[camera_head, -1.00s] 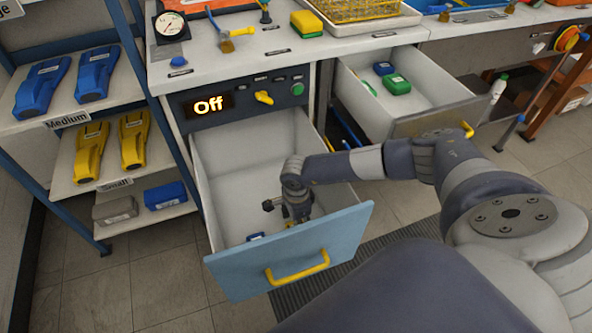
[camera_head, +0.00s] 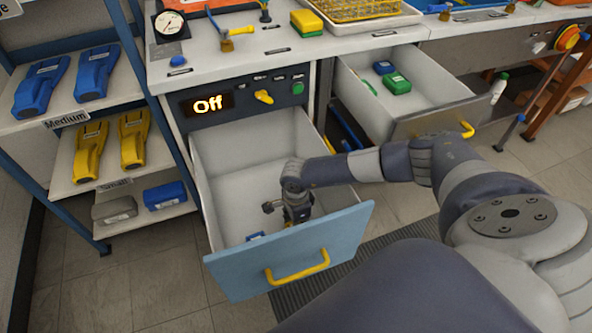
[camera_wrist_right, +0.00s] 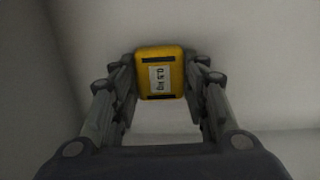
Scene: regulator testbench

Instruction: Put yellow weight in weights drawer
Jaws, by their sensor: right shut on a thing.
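The yellow weight (camera_wrist_right: 160,73) has a white label and sits between the fingers of my right gripper (camera_wrist_right: 163,82), which is shut on it. In the head view my right gripper (camera_head: 296,216) points down inside the open drawer with the blue front (camera_head: 290,250). The weight is almost wholly hidden there behind the gripper and drawer front. I cannot tell whether it touches the drawer floor. A small blue item (camera_head: 255,237) lies on the drawer floor to the left of the gripper. My left gripper is not in view.
A second open drawer (camera_head: 447,116) at right holds green (camera_head: 397,84) and blue (camera_head: 383,68) blocks. A shelf (camera_head: 62,185) with blue and yellow devices stands at left. The bench top (camera_head: 220,62) holds a gauge and a yellow-green block (camera_head: 306,22). The blue-fronted drawer's back is clear.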

